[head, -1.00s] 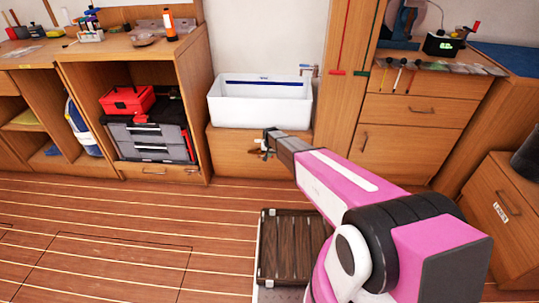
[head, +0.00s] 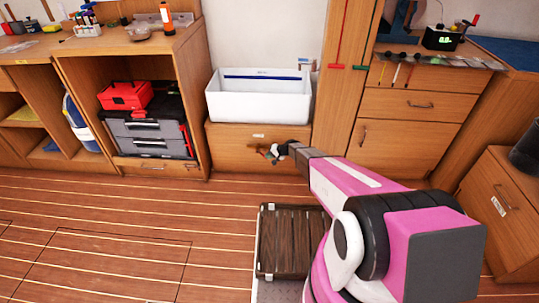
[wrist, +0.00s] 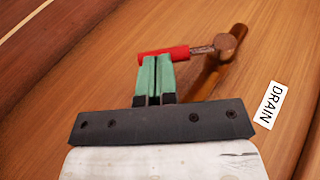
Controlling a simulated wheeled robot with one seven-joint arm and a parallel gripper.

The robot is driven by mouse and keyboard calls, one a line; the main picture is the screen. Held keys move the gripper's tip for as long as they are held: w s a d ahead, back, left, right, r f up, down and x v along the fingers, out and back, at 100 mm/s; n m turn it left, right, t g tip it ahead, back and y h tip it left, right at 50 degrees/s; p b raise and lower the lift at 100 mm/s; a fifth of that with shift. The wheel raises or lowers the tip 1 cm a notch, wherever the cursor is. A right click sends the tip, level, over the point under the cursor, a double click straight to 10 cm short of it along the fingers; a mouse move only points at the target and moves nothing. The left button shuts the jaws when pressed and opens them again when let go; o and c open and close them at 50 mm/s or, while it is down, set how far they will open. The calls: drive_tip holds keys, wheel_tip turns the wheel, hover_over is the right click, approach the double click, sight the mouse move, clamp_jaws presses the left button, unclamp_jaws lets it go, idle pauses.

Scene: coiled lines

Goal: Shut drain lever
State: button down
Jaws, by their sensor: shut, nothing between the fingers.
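The drain lever (wrist: 165,54) has a red grip and a metal stem. The stem runs to a round copper-coloured pivot (wrist: 227,46) on the wooden front, in the wrist view. A white DRAIN label (wrist: 270,105) is to the right of it. My gripper (wrist: 157,60) has green fingers pressed together, with nothing between them. The fingertips overlap the red grip in the picture; I cannot tell whether they touch it. In the head view my gripper (head: 265,151) is in front of the cabinet under the white sink (head: 258,97), and the lever is too small to make out.
A shelf with a grey and red toolbox (head: 150,135) is at left. Drawers (head: 410,105) are at right. The plank floor at left is clear.

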drive_tip(key=f+y, duration=0.1)
drive_tip(key=a+f+y, duration=0.1)
drive_tip(key=shift+y, duration=0.4)
drive_tip(key=shift+a+f+m+t+y, duration=0.3)
drive_tip(key=shift+a+f+m+y, duration=0.15)
drive_tip(key=shift+y, duration=0.65)
drive_tip(key=shift+a, duration=0.2)
drive_tip(key=shift+a+f, duration=0.35)
drive_tip(key=shift+a, duration=0.2)
drive_tip(key=shift+a+f, duration=0.1)
drive_tip(key=shift+a, duration=0.1)
drive_tip(key=f+v, duration=0.3)
drive_tip(key=v, duration=1.1)
drive_tip(key=shift+d+f, duration=0.15)
drive_tip(key=shift+d, duration=0.25)
